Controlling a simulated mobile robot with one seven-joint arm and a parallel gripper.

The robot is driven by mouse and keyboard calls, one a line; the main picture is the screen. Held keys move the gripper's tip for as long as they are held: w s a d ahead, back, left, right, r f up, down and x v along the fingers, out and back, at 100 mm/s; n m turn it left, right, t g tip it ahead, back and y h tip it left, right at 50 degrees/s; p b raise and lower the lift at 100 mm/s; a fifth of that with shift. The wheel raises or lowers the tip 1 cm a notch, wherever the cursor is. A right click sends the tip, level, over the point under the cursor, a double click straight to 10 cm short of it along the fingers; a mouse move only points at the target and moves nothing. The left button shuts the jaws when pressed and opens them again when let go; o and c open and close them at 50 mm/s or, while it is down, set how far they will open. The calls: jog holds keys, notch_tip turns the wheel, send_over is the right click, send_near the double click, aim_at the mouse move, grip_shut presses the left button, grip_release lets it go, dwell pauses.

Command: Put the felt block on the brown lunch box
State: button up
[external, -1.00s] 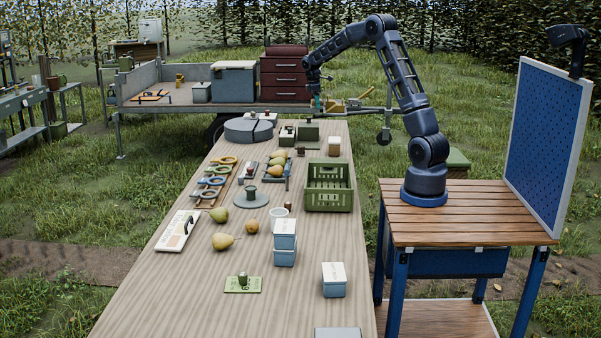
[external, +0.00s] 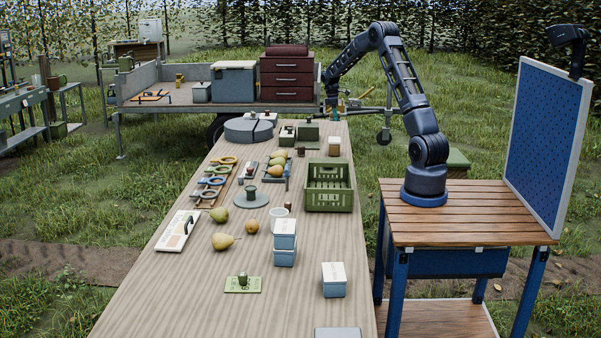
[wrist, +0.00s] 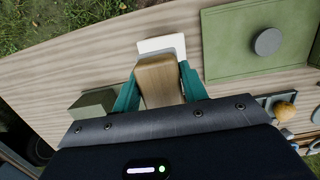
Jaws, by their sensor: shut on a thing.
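My gripper (external: 333,108) hangs above the far end of the table in the external view. In the wrist view its teal fingers (wrist: 160,92) are shut on a wooden-looking block, which I take for the felt block (wrist: 158,78). A pale flat surface (wrist: 165,44) shows just beyond the block; I cannot tell whether it is part of the block or lies below it. The brown lunch box (external: 334,147), with a pale lid, stands near the table's far right edge. In the external view the gripper is higher in the picture than this box, apart from it.
A green box (external: 308,131) with a dark knob stands left of the lunch box. A green crate (external: 328,203) is nearer the camera. Pears (external: 221,241), blue boxes (external: 334,287) and a round grey piece (external: 245,130) also occupy the table.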

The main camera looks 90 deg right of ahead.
aim_at(336, 139)
notch_tip(336, 139, down, 10)
jog(key=shift+f, duration=0.15)
dwell(0.4)
jog(key=shift+f, duration=0.1)
jog(key=o, duration=1)
jog(key=r, duration=0.4)
jog(key=w+r, duration=0.1)
jog(key=r, duration=0.3)
jog(key=w+r, duration=0.1)
jog(key=r, duration=0.3)
jog(key=shift+r, duration=0.1)
